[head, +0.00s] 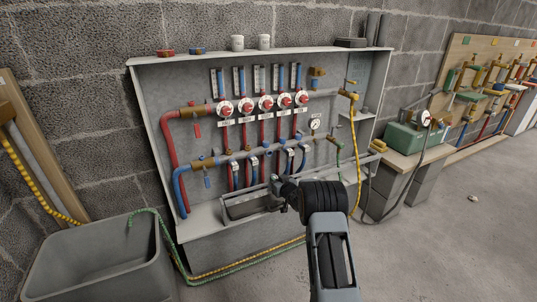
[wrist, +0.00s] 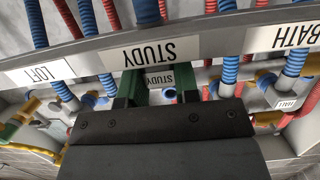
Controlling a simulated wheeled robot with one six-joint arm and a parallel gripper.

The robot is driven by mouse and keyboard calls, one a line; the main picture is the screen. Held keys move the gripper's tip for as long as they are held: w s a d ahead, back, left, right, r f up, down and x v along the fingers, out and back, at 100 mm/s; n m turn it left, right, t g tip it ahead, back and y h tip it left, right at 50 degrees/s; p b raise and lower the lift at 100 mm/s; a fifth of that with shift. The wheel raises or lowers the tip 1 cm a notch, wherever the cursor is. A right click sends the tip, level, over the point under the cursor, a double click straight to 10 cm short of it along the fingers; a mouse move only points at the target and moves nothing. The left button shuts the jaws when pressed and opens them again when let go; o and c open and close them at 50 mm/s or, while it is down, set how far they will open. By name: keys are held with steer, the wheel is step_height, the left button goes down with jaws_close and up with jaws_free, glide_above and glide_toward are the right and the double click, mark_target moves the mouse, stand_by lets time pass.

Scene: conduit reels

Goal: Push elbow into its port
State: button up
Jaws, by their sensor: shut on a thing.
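My gripper (head: 280,188) reaches to the lower front of the manifold cabinet, with its tip partly hidden by my arm in the head view. In the wrist view its two dark green fingers (wrist: 160,88) are shut on a small piece, the elbow (wrist: 169,92), of which only a bluish round end shows. The dark gripper body hides the rest. A small STUDY tag (wrist: 159,77) shows between the fingers. The larger STUDY label (wrist: 143,53) is on the grey rail (wrist: 205,38), right by the fingers. The port itself cannot be made out.
LOFT (wrist: 38,73) and BATH (wrist: 295,37) labels flank STUDY on the rail. Blue and red pipes crowd both sides. The cabinet (head: 147,110) holds red-knobbed valves (head: 265,103). A grey bin (head: 95,262) stands left, a green case (head: 412,138) right.

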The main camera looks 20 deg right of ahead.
steer(key=shift+r+p, duration=1.6)
steer(key=shift+r, duration=0.9)
